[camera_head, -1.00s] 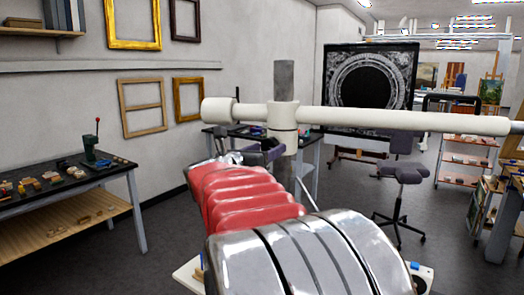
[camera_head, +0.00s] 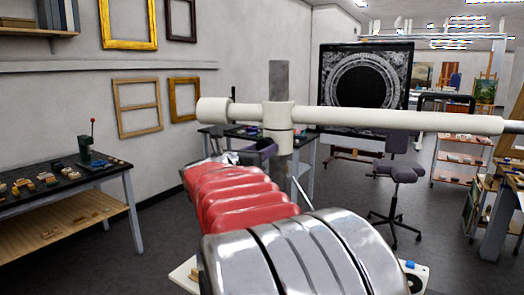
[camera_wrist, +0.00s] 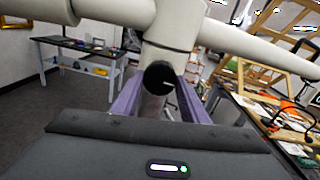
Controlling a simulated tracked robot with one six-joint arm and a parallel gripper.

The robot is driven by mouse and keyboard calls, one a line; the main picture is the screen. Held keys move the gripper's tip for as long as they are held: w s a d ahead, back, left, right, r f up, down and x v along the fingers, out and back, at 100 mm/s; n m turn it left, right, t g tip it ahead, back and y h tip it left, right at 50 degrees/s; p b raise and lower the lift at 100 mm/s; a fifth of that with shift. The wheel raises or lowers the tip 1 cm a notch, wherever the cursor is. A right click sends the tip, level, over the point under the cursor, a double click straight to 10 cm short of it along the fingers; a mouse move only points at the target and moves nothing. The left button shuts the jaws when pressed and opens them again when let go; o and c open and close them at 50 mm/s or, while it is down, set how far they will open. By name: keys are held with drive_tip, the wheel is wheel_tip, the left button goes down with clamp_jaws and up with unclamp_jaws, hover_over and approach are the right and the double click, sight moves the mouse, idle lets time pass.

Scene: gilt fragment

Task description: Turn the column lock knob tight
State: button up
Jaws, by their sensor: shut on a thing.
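The column lock knob (camera_wrist: 159,77) is a round black knob with a small white mark on its face. It sits on the front of the cream collar (camera_wrist: 173,27) in the wrist view. The collar (camera_head: 278,127) is around the grey upright column (camera_head: 279,82) in the head view and carries the long cream cross arm (camera_head: 390,120). My gripper (camera_wrist: 160,88) has its two purple fingers on either side of the knob, shut on it.
A dark workbench (camera_head: 62,177) with small parts stands at the left wall. Another bench (camera_head: 313,140) is behind the column. A stool (camera_head: 398,172) and shelves (camera_head: 462,150) stand to the right. In the wrist view, a cluttered bench (camera_wrist: 270,135) is at the right.

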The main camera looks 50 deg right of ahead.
drive_tip(key=shift+a+f+m, duration=0.1)
drive_tip(key=shift+m, duration=0.2)
drive_tip(key=m, duration=1.6)
drive_tip(key=shift+w+f+g+h, duration=0.1)
drive_tip(key=shift+w+g+h, duration=0.15)
drive_tip(key=shift+g+h, duration=0.05)
drive_tip(key=shift+m, duration=0.3)
drive_tip(key=o, duration=0.7)
drive_tip(key=shift+c, duration=0.2)
drive_tip(key=o, duration=0.4)
